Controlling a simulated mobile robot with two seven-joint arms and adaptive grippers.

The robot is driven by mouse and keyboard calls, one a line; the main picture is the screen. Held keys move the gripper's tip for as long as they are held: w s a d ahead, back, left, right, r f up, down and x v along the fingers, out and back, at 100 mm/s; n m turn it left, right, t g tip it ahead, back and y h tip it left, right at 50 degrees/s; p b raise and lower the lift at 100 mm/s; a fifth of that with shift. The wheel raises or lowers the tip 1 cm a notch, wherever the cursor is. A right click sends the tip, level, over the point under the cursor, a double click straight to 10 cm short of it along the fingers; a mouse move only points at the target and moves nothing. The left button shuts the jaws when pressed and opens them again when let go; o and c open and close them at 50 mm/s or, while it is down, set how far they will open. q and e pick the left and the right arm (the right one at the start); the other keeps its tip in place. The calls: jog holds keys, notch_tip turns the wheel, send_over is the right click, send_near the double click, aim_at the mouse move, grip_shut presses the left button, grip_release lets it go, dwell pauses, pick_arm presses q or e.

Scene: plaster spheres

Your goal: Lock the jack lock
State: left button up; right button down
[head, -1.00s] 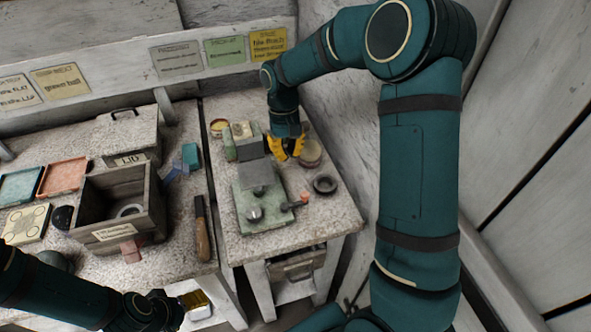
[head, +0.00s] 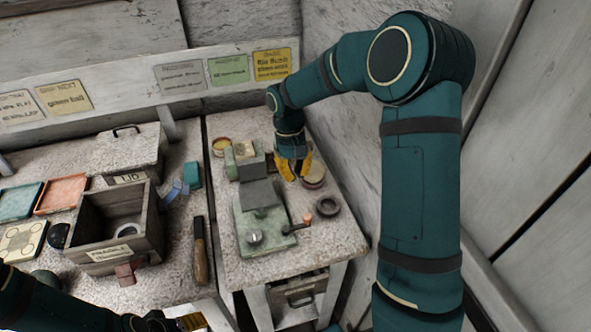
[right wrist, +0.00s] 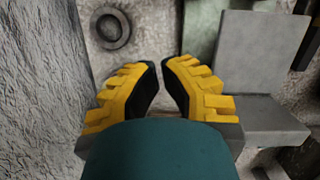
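A fixture with a green base plate (head: 246,228) stands on the right-hand bench, carrying grey blocks (head: 259,194), a round metal knob (head: 254,237) and a lever with a red knob (head: 307,220). I cannot tell for sure which part is the jack lock. My right gripper (head: 295,168) is above the bench, just behind and right of the grey blocks. In the right wrist view its yellow fingers (right wrist: 162,72) are apart, with nothing between them. A grey block (right wrist: 262,50) is right of them. My left gripper (head: 190,323) is at the bottom edge, mostly cut off.
A dark ring (head: 327,206) lies right of the fixture and shows in the right wrist view (right wrist: 112,28). A round tin (head: 314,176) is beside my right gripper. The left bench holds a wooden crate (head: 152,233) and a wood-handled tool (head: 201,260). A wall bounds the right side.

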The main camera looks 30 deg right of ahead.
jog(key=b+x, duration=0.1)
jog(key=x, duration=0.4)
jog(key=shift+s+f, duration=0.1)
jog(key=shift+f, duration=0.2)
jog(key=s, duration=0.1)
jog(key=s+f, duration=0.1)
jog(key=s, duration=0.1)
jog(key=shift+a, duration=0.1)
jog(key=shift+s, duration=0.55)
pick_arm(q)
jog(key=shift+s+f, duration=0.25)
jog(key=shift+f, duration=0.6)
